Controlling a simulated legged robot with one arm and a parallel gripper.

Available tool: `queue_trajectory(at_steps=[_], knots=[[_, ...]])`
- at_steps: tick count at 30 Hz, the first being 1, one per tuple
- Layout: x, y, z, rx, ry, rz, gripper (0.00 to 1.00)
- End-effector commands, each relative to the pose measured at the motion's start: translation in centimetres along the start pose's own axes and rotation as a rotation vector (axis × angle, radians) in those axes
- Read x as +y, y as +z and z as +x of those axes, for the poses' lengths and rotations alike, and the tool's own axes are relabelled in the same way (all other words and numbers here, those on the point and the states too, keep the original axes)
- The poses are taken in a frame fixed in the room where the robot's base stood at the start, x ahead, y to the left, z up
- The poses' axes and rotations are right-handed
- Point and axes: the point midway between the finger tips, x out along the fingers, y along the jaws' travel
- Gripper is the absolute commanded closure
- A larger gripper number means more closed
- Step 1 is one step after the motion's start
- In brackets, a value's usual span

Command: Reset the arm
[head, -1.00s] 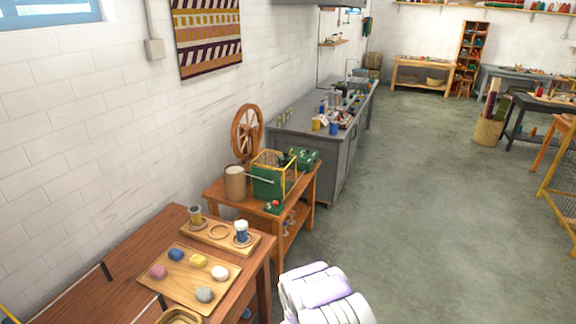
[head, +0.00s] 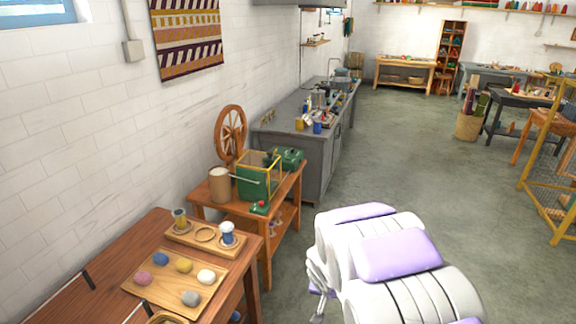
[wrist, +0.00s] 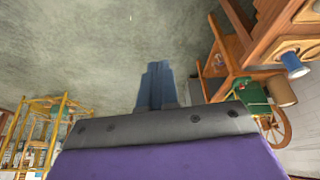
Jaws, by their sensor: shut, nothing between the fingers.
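My arm (head: 390,262) shows as white and purple links at the bottom right of the head view, over the floor and right of the wooden table. My gripper (wrist: 155,82) shows in the wrist view as two dark blue fingers pressed together in front of a dark grey and purple wrist. It is shut and empty, with bare floor beyond its tips. The fingers cannot be made out in the head view.
The wooden table (head: 70,285) at lower left bears a tray (head: 138,285) with several wool skeins. A small bench (head: 262,222) with a green machine (head: 258,180) stands beyond it. A yellow wire frame (head: 545,190) stands at right. The grey floor (head: 400,140) between is clear.

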Motion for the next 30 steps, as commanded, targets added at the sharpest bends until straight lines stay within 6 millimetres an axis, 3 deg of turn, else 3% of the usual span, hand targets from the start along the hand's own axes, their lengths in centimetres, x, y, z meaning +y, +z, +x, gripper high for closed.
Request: queue_trajectory(at_steps=[3,8,15,24,30], knots=[[3.0,1.2,-3.8,-0.038,0.059,-0.01,1.0],[6.3,4.0,-8.5,-0.116,0.112,-0.031,1.0],[9.8,10.3,-15.3,-0.263,0.13,-0.075,1.0],[11.4,19.7,-22.7,-0.453,0.048,-0.167,1.0],[11.4,24.3,-25.6,-0.539,-0.015,-0.224,1.0]])
